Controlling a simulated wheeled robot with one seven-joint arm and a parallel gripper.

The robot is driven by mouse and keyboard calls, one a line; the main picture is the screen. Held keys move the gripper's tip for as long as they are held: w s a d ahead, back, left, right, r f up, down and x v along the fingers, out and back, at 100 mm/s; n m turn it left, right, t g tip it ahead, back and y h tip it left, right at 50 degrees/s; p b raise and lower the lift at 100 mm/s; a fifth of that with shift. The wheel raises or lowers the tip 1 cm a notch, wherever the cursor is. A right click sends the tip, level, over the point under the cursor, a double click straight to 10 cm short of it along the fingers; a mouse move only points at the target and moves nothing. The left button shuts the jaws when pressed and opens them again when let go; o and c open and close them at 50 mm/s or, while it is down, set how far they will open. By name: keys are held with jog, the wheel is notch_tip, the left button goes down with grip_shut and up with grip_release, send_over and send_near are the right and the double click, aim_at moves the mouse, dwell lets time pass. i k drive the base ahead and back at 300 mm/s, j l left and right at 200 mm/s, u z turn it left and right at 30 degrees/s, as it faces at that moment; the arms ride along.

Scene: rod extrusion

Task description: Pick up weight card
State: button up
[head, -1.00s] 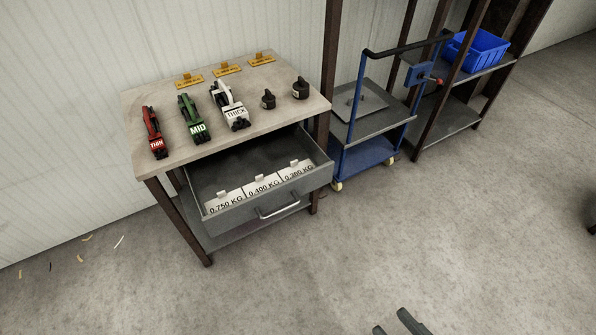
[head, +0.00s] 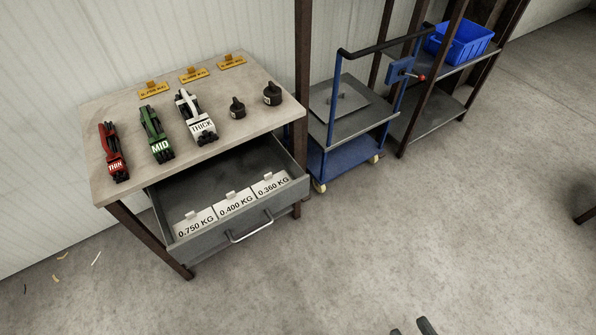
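Three white weight cards lie side by side along the front of the open drawer (head: 168,212). They read 0.750 KG (head: 195,225), 0.400 KG (head: 236,206) and 0.360 KG (head: 271,187), from left to right. Each has a small raised tab. My gripper (head: 414,327) shows only as two dark finger tips at the bottom edge, right of centre. The tips are apart with floor between them. It is well away from the drawer, and the rest of it is out of view.
The table top (head: 105,95) holds red THIN (head: 113,155), green MID (head: 157,137) and white THICK (head: 196,118) tools, two black weights (head: 272,94) and yellow plates (head: 193,74). A blue trolley (head: 345,160) and a shelf with a blue bin (head: 460,45) stand right. The front floor is clear.

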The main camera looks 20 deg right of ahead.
aim_at(271, 184)
jog(key=i+j+z, duration=0.15)
jog(key=j, duration=0.15)
jog(key=i+j+z, duration=0.2)
jog(key=j, duration=0.15)
jog(key=j+z, duration=0.15)
jog(key=j, duration=0.2)
jog(key=j+z, duration=0.2)
jog(key=j, duration=0.15)
jog(key=i+j, duration=0.1)
jog(key=j, duration=0.55)
jog(key=i+j, duration=0.15)
jog(key=j, duration=0.55)
jog(key=i+j+z, duration=0.1)
jog(key=j, duration=0.55)
jog(key=i+j, duration=0.1)
jog(key=j, duration=0.55)
jog(key=i+j+z, duration=0.1)
jog(key=j, duration=0.6)
